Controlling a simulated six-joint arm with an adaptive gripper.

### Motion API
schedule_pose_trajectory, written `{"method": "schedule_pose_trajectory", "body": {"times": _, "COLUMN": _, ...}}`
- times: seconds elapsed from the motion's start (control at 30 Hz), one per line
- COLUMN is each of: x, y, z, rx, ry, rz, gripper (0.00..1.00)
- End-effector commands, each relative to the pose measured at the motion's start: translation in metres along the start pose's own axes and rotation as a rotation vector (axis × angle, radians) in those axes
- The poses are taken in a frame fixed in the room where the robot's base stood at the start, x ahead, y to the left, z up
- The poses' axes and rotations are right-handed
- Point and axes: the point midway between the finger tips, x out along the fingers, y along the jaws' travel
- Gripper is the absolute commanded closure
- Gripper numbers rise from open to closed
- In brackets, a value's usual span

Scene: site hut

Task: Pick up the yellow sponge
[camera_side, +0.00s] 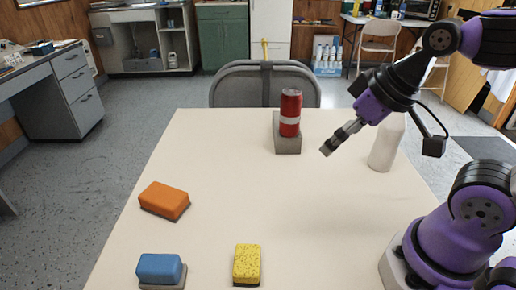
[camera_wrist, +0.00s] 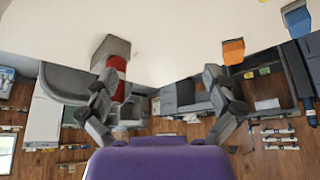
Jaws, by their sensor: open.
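The yellow sponge (camera_side: 247,263) lies flat on the near middle part of the table in the side view, with dark specks on its top and a dark underside. In the wrist view only a sliver of yellow shows at the top edge, too small to be sure of. My gripper (camera_side: 326,150) is above the table on the right side in the side view, well behind and to the right of the yellow sponge. Its two fingers stand apart with nothing between them in the wrist view (camera_wrist: 160,118).
A red can (camera_side: 290,115) stands on a grey block (camera_side: 287,145). An orange sponge (camera_side: 164,201) and a blue sponge (camera_side: 159,268) on a grey block lie at left. The middle of the white table (camera_side: 235,195) is clear.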

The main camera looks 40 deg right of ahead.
Motion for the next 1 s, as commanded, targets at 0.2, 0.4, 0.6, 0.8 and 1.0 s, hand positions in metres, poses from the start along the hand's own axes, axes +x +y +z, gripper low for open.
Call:
{"method": "schedule_pose_trajectory", "body": {"times": 0.2, "x": 0.0, "y": 0.0, "z": 0.0, "rx": 0.0, "ry": 0.0, "rz": 0.0, "gripper": 0.12}}
{"method": "schedule_pose_trajectory", "body": {"times": 0.4, "x": 0.0, "y": 0.0, "z": 0.0, "rx": 0.0, "ry": 0.0, "rz": 0.0, "gripper": 0.12}}
{"method": "schedule_pose_trajectory", "body": {"times": 0.6, "x": 0.0, "y": -0.001, "z": -0.001, "rx": -0.013, "ry": -0.003, "rz": -0.003, "gripper": 0.12}}
{"method": "schedule_pose_trajectory", "body": {"times": 0.8, "x": 0.011, "y": -0.032, "z": -0.016, "rx": -0.391, "ry": -0.097, "rz": -0.12, "gripper": 0.12}}
{"method": "schedule_pose_trajectory", "body": {"times": 1.0, "x": 0.042, "y": -0.095, "z": -0.03, "rx": -1.181, "ry": -0.188, "rz": -0.446, "gripper": 0.12}}
